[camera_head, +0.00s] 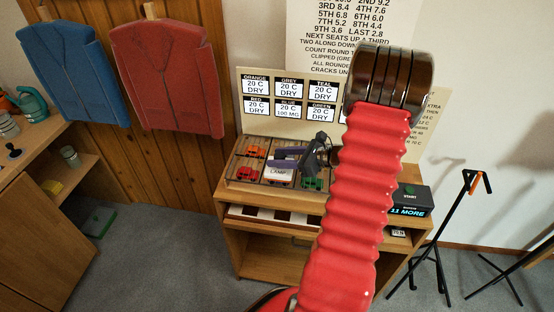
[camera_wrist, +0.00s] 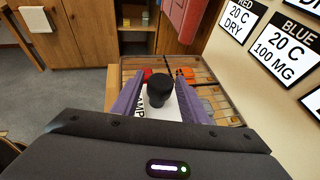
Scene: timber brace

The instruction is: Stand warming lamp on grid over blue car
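The warming lamp, a white block marked LAMP (camera_head: 278,173), is at the middle of the front part of the grid. In the wrist view its black knob (camera_wrist: 160,90) rises between my gripper's two purple fingers. My gripper (camera_head: 287,156) has a finger on each side of the lamp; whether they press on it is unclear. I cannot tell whether the lamp rests on the grid or is just above it. The grid (camera_head: 232,172) covers a wooden tray of small cars. No blue car can be made out; the lamp and gripper hide that part.
An orange car (camera_head: 256,151), a red car (camera_head: 246,174) and a green car (camera_head: 312,183) show under the grid. A label board (camera_head: 258,90) stands close behind. A black box (camera_head: 410,198) is at the right. Black stands (camera_head: 452,225) are on the floor.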

